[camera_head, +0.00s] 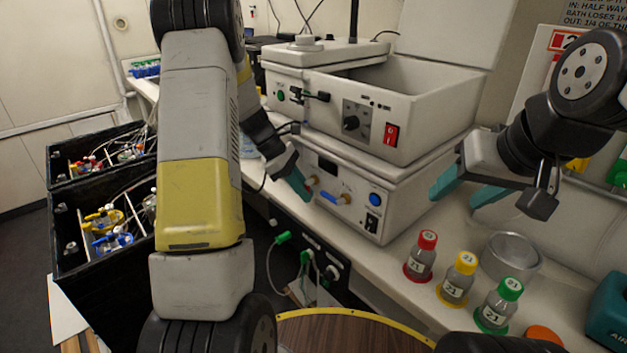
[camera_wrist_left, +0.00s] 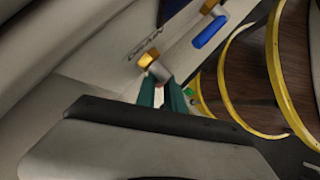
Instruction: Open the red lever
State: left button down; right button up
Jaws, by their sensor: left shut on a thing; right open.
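The red lever (camera_head: 312,181) is on the front of the lower white shaker unit (camera_head: 380,185), left of a similar blue lever (camera_head: 328,197). My left gripper (camera_head: 303,188) is at the red lever, with its teal fingers shut on it. In the left wrist view the fingers (camera_wrist_left: 163,93) close just below a brass fitting (camera_wrist_left: 149,59), and a small bit of red shows between them. The blue lever (camera_wrist_left: 210,32) is apart from them. The fingers hide most of the red lever, so its angle is unclear. My right gripper (camera_head: 462,194) is open and empty above the bench.
Bottles with red (camera_head: 421,256), yellow (camera_head: 458,278) and green (camera_head: 500,304) caps stand on the bench near a glass dish (camera_head: 511,255). Black crates (camera_head: 100,255) stand at the left. A round wooden table (camera_head: 340,334) is at the front.

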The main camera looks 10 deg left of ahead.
dwell(0.3)
pick_arm(q)
jog(key=c, duration=1.7)
grip_release()
jog(key=v, duration=0.7)
jog(key=shift+w+a+r, duration=0.1)
jog(key=shift+a+r, duration=0.2)
